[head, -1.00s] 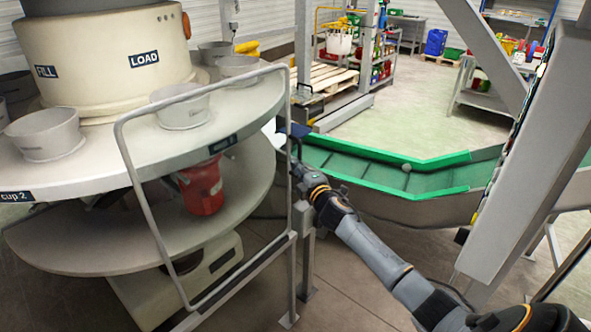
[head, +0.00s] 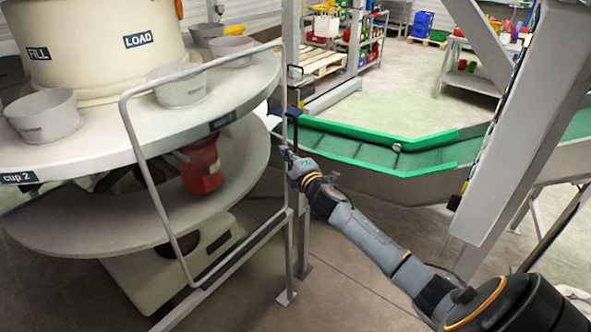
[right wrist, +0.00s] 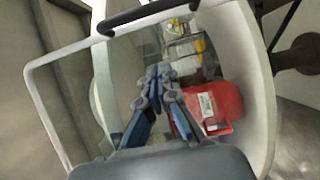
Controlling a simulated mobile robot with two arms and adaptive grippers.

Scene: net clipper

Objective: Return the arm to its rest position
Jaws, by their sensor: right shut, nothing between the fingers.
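My right arm reaches in from the lower right of the head view. Its gripper (head: 290,152) is beside the guard rail (head: 127,117) of the round machine, near the green belt's left end. The right wrist view shows this gripper (right wrist: 158,72) with its fingers together and nothing held between them. Beyond the fingers in that view is a red part (right wrist: 213,108), and the guard rail also shows there (right wrist: 60,62). My left gripper is not in view.
The round machine (head: 100,225) with grey cups (head: 43,117) fills the left. A green-sided conveyor (head: 385,163) runs behind my arm. A grey slanted post (head: 520,130) stands close on the right. Floor (head: 330,285) shows clear below the arm.

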